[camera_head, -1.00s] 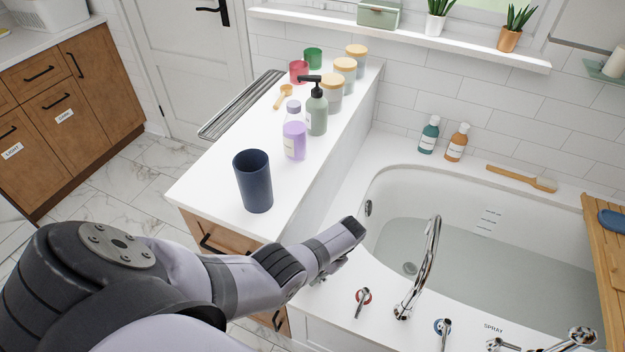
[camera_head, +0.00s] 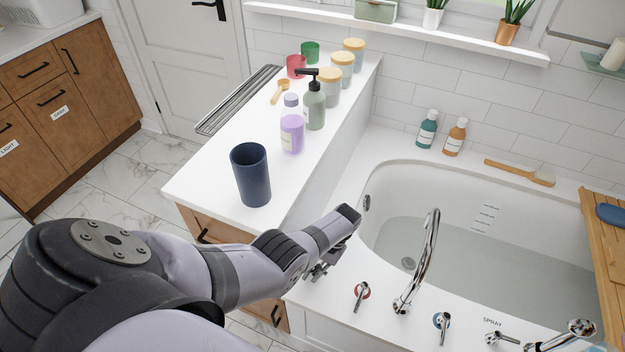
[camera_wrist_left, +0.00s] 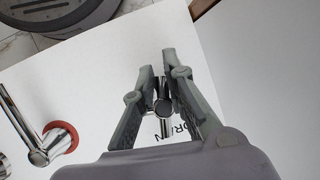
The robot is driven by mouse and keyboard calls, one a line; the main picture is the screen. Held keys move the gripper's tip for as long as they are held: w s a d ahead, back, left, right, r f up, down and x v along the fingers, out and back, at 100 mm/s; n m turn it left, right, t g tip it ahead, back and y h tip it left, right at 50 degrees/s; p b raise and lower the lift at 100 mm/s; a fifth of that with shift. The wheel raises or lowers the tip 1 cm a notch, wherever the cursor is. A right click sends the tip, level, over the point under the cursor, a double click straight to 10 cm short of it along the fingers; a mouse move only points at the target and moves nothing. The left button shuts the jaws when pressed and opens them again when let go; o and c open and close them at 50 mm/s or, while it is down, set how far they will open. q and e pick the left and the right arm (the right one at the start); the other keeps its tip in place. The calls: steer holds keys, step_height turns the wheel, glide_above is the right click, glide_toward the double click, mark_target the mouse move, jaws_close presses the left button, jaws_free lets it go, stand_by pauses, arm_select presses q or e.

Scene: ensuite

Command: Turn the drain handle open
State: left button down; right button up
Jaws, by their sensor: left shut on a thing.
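The chrome drain handle (camera_wrist_left: 164,106) stands on the white tub deck, with a partly covered label (camera_wrist_left: 178,127) beside it that appears to read DRAIN. In the left wrist view my left gripper (camera_wrist_left: 160,75) has a finger on each side of the handle and is shut on it. My right gripper is not in view.
A red-ringed tap handle (camera_head: 361,292), a chrome spout (camera_head: 420,265) and a blue-ringed tap handle (camera_head: 442,325) stand right of the gripper. A dark blue cup (camera_head: 251,176) and several bottles and jars stand on the white counter (camera_head: 205,185) behind my arm.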

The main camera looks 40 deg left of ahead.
arm_select(q)
steer(key=shift+w+d+r, duration=0.2)
steer(key=shift+w+d, duration=0.2)
steer(key=shift+w, duration=0.3)
steer(key=c, duration=1.7)
jaws_free()
steer(key=o, duration=0.6)
steer(key=shift+a, duration=0.1)
steer(key=o, duration=0.5)
steer(key=shift+s+a+f, duration=0.1)
steer(key=shift+s+a, duration=0.05)
steer(key=shift+s, duration=0.1)
steer(key=v, duration=1.2)
steer(key=shift+c, duration=0.6)
